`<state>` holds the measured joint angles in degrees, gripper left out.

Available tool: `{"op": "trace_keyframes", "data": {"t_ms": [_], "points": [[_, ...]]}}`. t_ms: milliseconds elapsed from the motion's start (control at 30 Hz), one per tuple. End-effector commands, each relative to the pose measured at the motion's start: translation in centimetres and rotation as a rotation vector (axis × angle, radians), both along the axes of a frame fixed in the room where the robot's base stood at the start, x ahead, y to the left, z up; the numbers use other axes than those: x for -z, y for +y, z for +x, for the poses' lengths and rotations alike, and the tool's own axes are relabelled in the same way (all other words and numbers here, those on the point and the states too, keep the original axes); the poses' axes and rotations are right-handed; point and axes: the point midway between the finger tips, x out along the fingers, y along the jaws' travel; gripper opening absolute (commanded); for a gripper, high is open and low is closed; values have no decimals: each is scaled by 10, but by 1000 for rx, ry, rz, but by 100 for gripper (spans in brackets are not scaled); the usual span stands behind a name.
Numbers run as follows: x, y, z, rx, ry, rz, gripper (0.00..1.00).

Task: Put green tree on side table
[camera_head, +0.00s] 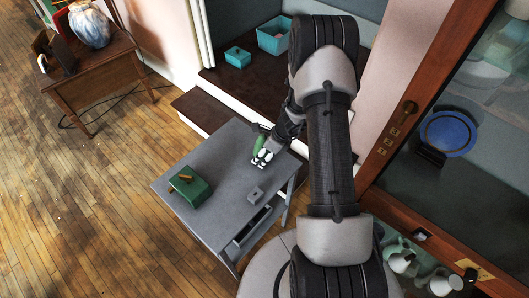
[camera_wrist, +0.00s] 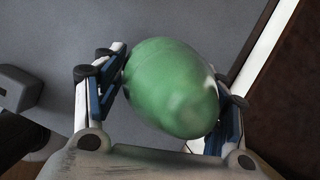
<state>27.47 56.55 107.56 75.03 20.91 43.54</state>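The green tree (camera_wrist: 172,88) is a smooth, rounded green body between the two fingers of my gripper in the wrist view. Both fingers of my gripper (camera_wrist: 172,95) lie against its sides. In the head view the green tree (camera_head: 257,143) shows at my gripper (camera_head: 263,157), over the far right part of the grey side table (camera_head: 222,152). The grey surface lies behind the tree in the wrist view. I cannot tell whether the tree touches the tabletop. Its lower part is hidden.
A green box (camera_head: 190,187) with an orange-brown piece on top stands on the table's left part. A small grey block (camera_head: 255,194) sits near its right edge. Tabletop between them is clear. Dark steps with teal boxes (camera_head: 273,36) are behind; a glass cabinet is right.

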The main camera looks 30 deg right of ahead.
Motion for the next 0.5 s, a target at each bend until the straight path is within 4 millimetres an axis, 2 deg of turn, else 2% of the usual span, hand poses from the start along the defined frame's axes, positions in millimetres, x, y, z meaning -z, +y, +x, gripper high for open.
{"op": "trace_keyframes", "data": {"t_ms": [300,500], "points": [[0,0,0,0,1,-1,85],[0,0,0,0,1,-1,85]]}}
